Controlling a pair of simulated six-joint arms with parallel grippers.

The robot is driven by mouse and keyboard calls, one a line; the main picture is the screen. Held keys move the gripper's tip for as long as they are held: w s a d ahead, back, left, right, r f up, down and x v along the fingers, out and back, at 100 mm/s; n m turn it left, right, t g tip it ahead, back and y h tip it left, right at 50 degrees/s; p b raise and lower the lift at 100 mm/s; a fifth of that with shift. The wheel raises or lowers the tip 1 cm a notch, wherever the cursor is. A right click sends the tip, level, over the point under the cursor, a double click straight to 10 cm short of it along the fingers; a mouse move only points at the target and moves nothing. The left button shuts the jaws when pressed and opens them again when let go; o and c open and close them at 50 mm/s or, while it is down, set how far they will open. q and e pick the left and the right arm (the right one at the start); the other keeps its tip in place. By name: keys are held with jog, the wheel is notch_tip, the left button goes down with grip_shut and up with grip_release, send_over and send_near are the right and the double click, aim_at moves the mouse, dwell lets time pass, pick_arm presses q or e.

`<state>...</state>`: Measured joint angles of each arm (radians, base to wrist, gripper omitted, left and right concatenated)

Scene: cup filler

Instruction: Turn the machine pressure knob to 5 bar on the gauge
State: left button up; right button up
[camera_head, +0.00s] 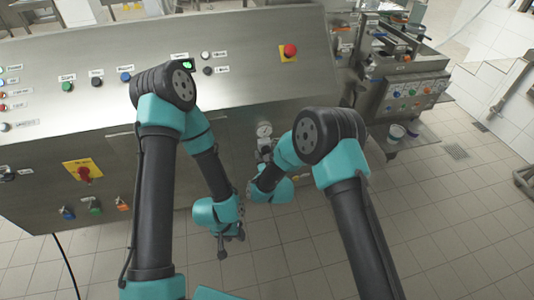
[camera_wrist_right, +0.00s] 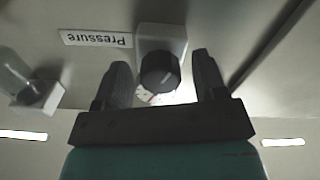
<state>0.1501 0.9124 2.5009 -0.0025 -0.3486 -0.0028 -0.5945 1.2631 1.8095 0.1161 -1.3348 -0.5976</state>
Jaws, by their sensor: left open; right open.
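The round white pressure gauge (camera_head: 264,131) is on the front of the steel machine, small in the head view; its needle is too small to read. In the right wrist view, the black pressure knob (camera_wrist_right: 159,72) sits on a pale block beside an upside-down "Pressure" label (camera_wrist_right: 97,39). My right gripper (camera_wrist_right: 160,62) is open, with a finger on each side of the knob and visible gaps between. Part of a white dial (camera_wrist_right: 152,98) shows behind the knob, mostly hidden. My left gripper (camera_head: 228,242) is open and empty, low in front of the machine.
The sloped control panel (camera_head: 110,50) carries several buttons and a red emergency stop (camera_head: 290,51). A red-on-yellow switch (camera_head: 84,172) is on the left front. A clear cup-like part (camera_wrist_right: 18,75) is left of the knob. Tiled floor is free at the lower right.

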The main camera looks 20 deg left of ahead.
jog(key=shift+c, duration=0.2)
jog(key=c, duration=0.9)
jog(key=shift+n, duration=3.2)
jog(key=o, duration=0.9)
jog(key=shift+o, duration=0.2)
jog(key=shift+s+d, duration=0.1)
jog(key=shift+s, duration=0.05)
